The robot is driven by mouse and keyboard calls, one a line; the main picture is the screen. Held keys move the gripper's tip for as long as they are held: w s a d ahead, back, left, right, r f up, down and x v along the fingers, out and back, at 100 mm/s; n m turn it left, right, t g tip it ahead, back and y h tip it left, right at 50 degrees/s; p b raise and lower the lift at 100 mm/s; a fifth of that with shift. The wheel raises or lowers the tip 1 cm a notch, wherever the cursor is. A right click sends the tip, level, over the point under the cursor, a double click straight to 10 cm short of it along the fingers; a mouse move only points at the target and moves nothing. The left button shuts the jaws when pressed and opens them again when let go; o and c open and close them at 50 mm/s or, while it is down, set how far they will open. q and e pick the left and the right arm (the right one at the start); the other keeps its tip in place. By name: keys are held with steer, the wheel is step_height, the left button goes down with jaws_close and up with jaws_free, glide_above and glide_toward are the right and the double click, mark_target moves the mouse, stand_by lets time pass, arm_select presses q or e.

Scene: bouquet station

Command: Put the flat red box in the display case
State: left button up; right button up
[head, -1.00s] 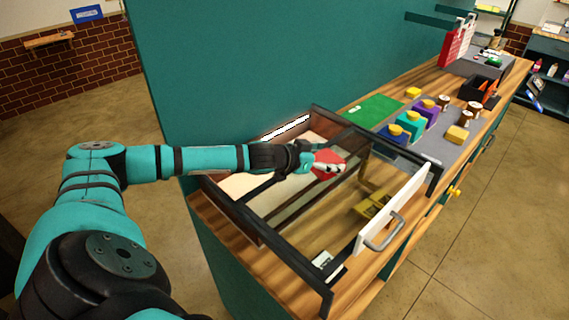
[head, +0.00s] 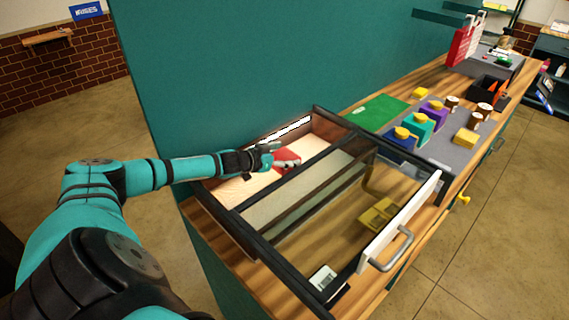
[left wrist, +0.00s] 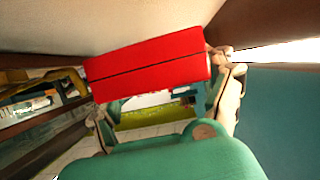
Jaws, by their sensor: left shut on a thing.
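The flat red box (head: 285,157) is held by my left gripper (head: 277,160) at the open, lit back part of the display case (head: 415,171). In the left wrist view, the red box (left wrist: 148,62) spans the picture with a dark seam along it, between the two fingers of the left gripper (left wrist: 168,108). The case has a dark frame, a glass top and a pale floor at the back. The hand hides part of the box in the head view. I cannot tell whether the box touches the case floor. My right gripper is not in view.
A white front panel with a grey handle (head: 392,252) stands at the case's front. A green mat (head: 376,112), coloured boxes with yellow tops (head: 400,141) and jars lie to the right. A teal wall (head: 220,70) rises behind.

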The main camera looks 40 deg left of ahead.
arm_select(q)
step_height(320, 180, down, 2)
steer(key=shift+f, duration=1.1)
steer(key=o, duration=1.2)
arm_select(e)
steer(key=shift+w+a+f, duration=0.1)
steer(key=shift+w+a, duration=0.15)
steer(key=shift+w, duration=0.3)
